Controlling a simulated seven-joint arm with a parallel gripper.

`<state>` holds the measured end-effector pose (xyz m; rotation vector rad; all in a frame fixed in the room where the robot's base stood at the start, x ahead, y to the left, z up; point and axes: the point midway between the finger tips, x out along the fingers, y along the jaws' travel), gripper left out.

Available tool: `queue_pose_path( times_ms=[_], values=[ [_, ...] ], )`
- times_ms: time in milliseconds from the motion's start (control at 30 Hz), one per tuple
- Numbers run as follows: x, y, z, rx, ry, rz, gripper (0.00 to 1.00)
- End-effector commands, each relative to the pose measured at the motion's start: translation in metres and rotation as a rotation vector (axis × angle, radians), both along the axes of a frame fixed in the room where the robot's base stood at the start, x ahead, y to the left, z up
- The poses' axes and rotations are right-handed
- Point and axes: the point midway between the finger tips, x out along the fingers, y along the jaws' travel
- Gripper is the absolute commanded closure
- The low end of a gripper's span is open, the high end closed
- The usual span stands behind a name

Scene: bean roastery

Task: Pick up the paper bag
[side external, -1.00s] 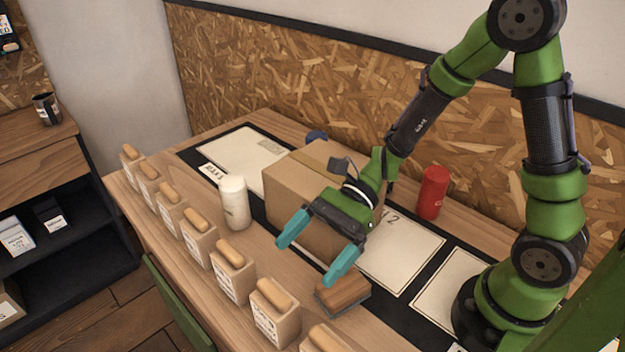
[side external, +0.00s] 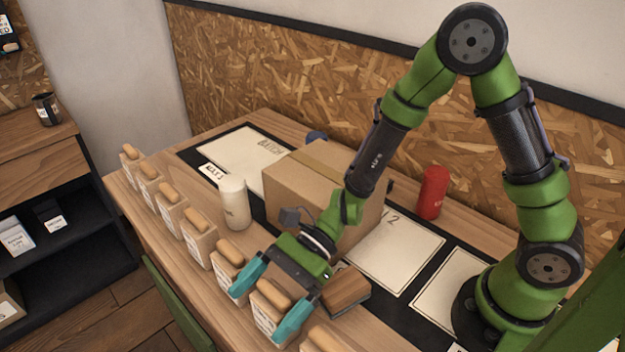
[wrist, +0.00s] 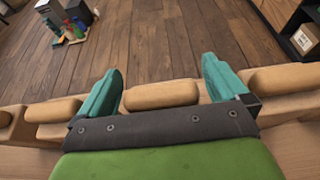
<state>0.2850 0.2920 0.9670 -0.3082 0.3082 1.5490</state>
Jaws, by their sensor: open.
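Several tan paper bags with rounded, rolled-looking tops stand in a row along the front edge of the table. My gripper (side external: 258,318) is open, with its teal fingers on either side of one paper bag (side external: 271,294) near the right end of the row. In the wrist view, this bag's rounded top (wrist: 160,94) lies between the two spread fingers (wrist: 161,68), with a gap on each side. I cannot tell whether a finger touches a bag. The bag's lower body is hidden in the wrist view.
Neighbouring bags (side external: 228,262) stand close on both sides. A cardboard box (side external: 310,190) sits behind my gripper. A brown block (side external: 345,290) lies close to its right. A white canister (side external: 234,203) stands left of the box, a red canister (side external: 432,193) to its right.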

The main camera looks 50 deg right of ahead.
Motion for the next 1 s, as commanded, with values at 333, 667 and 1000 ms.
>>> queue_pose_path(
  times_ms=[333,667,1000],
  values=[
    [0.000,-0.001,0.000,0.000,0.000,0.000,0.43],
    [0.000,-0.001,0.001,0.001,0.000,-0.001,0.74],
    [0.001,0.000,0.018,0.002,-0.006,0.001,0.74]
  ],
)
